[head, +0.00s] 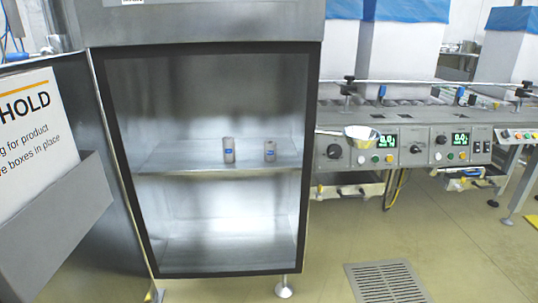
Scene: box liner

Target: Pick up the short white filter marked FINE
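Two small upright cylinders stand apart on the middle shelf (190,154) of an open-fronted steel cabinet. The left cylinder (229,150) is greyish with a blue band and looks slightly taller. The right cylinder (270,151) is similar, greyish with a blue patch, and looks slightly shorter. Any lettering on them is too small to read, so I cannot tell which one is marked FINE. Neither looks clearly white in the cabinet's shade. My gripper is not in view.
The cabinet's dark frame (311,150) edges the opening; its lower compartment (225,225) looks empty. A sign holder (55,215) stands at left. A machine with control panels (405,145) and a metal pan (361,132) stands at right. Floor with a drain grate (386,282) lies in front.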

